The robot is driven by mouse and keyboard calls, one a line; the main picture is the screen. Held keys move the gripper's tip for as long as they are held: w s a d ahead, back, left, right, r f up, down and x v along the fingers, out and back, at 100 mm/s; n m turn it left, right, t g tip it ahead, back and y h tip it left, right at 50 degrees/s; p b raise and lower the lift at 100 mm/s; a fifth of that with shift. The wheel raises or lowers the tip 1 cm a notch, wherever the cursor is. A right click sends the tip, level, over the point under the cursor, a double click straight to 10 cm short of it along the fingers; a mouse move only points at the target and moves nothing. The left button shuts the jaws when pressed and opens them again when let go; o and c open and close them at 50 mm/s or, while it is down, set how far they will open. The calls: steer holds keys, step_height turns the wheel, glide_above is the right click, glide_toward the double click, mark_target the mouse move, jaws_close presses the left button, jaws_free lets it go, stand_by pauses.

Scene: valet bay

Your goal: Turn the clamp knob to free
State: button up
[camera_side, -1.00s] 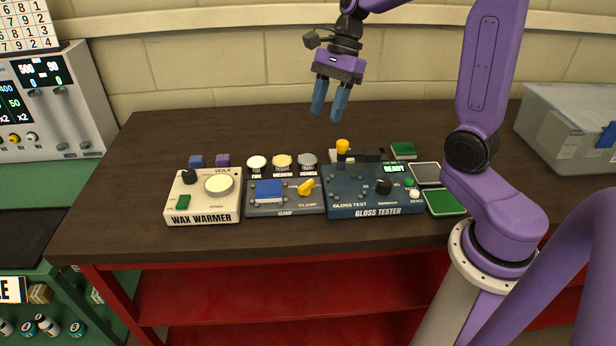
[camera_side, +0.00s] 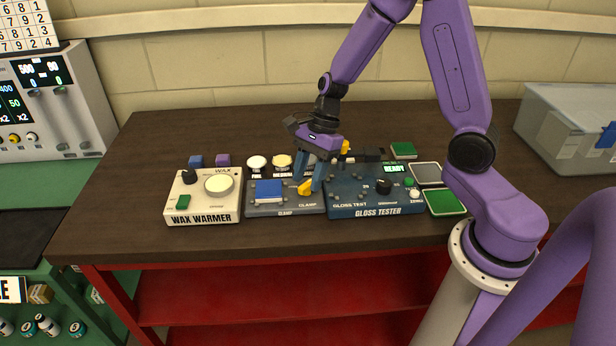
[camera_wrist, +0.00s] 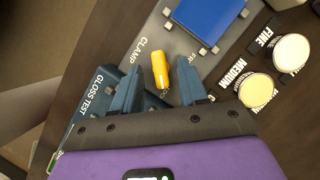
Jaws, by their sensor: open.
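The clamp knob (camera_side: 305,187) is yellow and sits at the right end of the grey clamp plate (camera_side: 286,210). In the wrist view the knob (camera_wrist: 160,70) is an upright yellow bar, slightly tilted in the picture, beside the CLAMP lettering. A blue block (camera_side: 268,190) lies on the clamp plate between small posts; it also shows in the wrist view (camera_wrist: 208,18). My gripper (camera_side: 310,183) is low over the plate at the knob. In the wrist view its open fingers (camera_wrist: 157,78) stand on either side of the knob, with gaps showing.
The cream wax warmer (camera_side: 203,197) stands left of the clamp plate, and the blue gloss tester (camera_side: 375,200) adjoins it on the right. The FINE (camera_side: 257,162) and MEDIUM (camera_side: 282,161) pads are behind it. The table's front strip is clear.

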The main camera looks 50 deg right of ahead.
steer(key=shift+a+f, duration=0.15)
steer(key=shift+f, duration=0.25)
jaws_close()
